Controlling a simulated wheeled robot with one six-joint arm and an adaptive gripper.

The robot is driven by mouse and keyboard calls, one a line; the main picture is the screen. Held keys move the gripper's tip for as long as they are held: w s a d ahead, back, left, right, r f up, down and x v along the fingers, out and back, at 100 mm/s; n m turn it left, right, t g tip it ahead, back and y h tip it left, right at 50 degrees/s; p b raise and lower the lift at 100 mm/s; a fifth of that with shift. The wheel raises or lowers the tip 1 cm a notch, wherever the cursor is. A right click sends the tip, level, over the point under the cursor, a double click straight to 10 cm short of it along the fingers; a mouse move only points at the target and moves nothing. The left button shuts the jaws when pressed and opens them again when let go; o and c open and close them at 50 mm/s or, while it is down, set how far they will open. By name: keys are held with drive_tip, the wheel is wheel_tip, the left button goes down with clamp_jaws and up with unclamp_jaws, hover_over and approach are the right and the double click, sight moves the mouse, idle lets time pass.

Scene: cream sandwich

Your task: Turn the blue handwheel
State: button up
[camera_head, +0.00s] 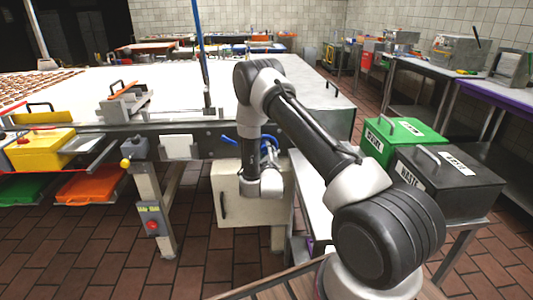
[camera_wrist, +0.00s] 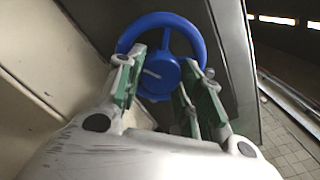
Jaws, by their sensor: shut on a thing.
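The blue handwheel (camera_wrist: 131,36) is a round ring with a hub and a pale mark on the hub, in the upper middle of the wrist view. In the head view parts of it (camera_head: 269,140) show behind my arm, at the front of the long table. My gripper (camera_wrist: 163,62) has its green-padded fingers at the wheel, one on each side of the hub. It is shut on the wheel; the exact contact is partly hidden by the fingers. In the head view my arm hides most of the wheel and the fingertips.
A cream cabinet (camera_head: 238,206) stands below the wheel. A green bin (camera_head: 402,132) and a dark waste bin (camera_head: 450,180) stand at the right, close to my arm. A post with a red button (camera_head: 152,222) stands at the left. Brick floor lies open in front.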

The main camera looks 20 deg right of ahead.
drive_tip(key=shift+s+f+m, duration=0.1)
drive_tip(key=shift+f+m, duration=0.05)
drive_tip(key=shift+m, duration=0.15)
drive_tip(key=o, duration=1)
drive_tip(key=v, duration=1.2)
